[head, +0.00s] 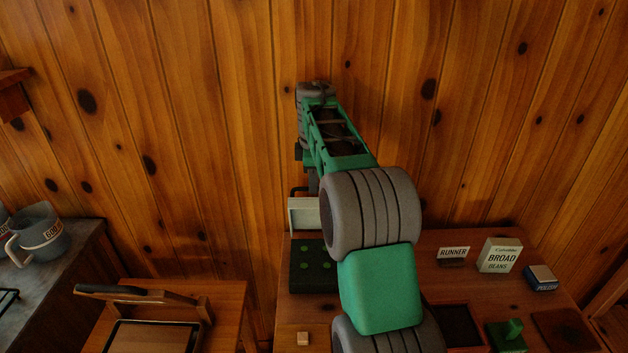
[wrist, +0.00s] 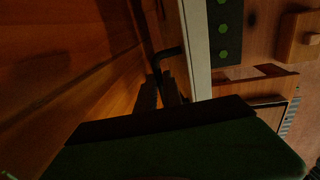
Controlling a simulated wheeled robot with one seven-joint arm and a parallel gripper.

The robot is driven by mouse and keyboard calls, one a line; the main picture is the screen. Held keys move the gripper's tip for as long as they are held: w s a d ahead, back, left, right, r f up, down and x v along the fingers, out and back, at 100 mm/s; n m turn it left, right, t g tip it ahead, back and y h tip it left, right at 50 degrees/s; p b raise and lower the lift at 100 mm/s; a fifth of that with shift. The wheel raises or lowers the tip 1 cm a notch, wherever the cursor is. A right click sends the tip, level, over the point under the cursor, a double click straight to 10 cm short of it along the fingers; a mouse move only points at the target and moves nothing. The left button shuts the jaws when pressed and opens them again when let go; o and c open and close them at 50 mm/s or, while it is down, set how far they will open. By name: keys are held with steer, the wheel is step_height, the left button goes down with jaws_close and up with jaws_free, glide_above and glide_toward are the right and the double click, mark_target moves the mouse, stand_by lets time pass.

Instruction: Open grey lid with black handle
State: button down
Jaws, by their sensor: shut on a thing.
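The grey lid (head: 303,216) stands steeply raised at the back of a black tray with green round spots (head: 309,266). In the wrist view the lid shows nearly edge-on as a pale strip (wrist: 197,50). Its black handle (head: 296,191) is at the lid's upper edge; in the wrist view it is a dark bent bar (wrist: 169,52). My gripper (wrist: 162,88) is shut on the handle, with its dark fingers at the bar. In the head view my arm hides part of the lid and most of the grip.
A plank wall (head: 240,120) rises close behind the lid. On the bench stand a RUNNER label (head: 453,253), a BROAD BEANS packet (head: 499,256), a small blue box (head: 541,278) and a green block (head: 507,336). A wooden chair-like piece (head: 205,310) is at left.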

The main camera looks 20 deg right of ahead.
steer(key=shift+w+d+r+p, duration=0.15)
steer(key=shift+w+r+p, duration=0.2)
steer(key=shift+p, duration=0.2)
steer(key=shift+w+d+f, duration=0.1)
steer(key=shift+w+f, duration=0.15)
steer(key=shift+f, duration=0.2)
steer(key=c, duration=1.5)
jaws_free()
steer(key=r, duration=0.2)
steer(key=r+p, duration=0.1)
steer(key=r, duration=0.2)
steer(key=s+r, duration=0.1)
steer(key=r, duration=0.1)
steer(key=shift+a+r, duration=0.2)
steer(key=shift+r, duration=0.2)
